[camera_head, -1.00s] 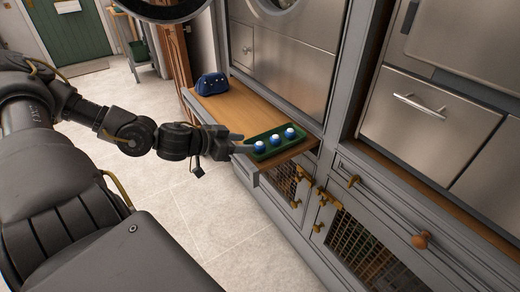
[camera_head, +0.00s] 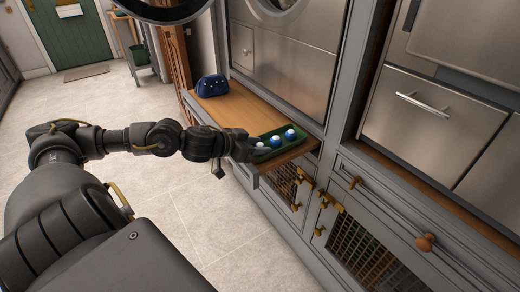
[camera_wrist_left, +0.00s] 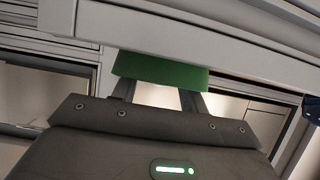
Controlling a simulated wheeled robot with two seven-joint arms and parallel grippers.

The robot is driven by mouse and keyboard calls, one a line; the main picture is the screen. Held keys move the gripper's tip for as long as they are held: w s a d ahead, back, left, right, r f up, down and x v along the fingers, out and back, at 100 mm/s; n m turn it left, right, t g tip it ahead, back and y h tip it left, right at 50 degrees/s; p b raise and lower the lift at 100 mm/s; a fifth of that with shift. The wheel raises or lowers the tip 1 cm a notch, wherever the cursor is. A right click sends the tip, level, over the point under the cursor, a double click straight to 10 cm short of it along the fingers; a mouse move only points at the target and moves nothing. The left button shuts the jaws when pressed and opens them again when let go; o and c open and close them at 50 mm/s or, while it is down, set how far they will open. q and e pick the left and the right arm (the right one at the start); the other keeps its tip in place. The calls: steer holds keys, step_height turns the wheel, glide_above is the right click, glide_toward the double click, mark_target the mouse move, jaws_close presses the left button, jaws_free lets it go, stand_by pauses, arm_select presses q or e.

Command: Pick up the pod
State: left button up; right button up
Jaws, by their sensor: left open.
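A green tray (camera_head: 265,156) sits near the front end of the wooden bench top. Blue-and-white pods stand in a row in it; the middle pod (camera_head: 275,141) and the far right pod (camera_head: 290,135) show clearly. The nearest pod (camera_head: 260,147) is partly hidden by my left gripper (camera_head: 252,148). That gripper is open, at the left end of the tray. In the left wrist view, the green tray (camera_wrist_left: 160,69) shows at the ends of the two spread fingers (camera_wrist_left: 158,92); no pod can be made out there. My right gripper is not in view.
A dark blue pouch (camera_head: 212,86) lies farther back on the wooden bench top (camera_head: 235,105). Steel-fronted cabinets stand behind and to the right. A cabinet with a mesh door (camera_head: 358,250) and a round wooden knob (camera_head: 425,242) is at the lower right. The tiled floor at left is clear.

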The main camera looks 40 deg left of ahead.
arm_select(q)
steer(key=shift+w+d+f, duration=0.2)
steer(key=shift+w, duration=0.2)
steer(key=shift+c, duration=0.3)
steer(key=c, duration=0.7)
steer(key=shift+o, duration=0.2)
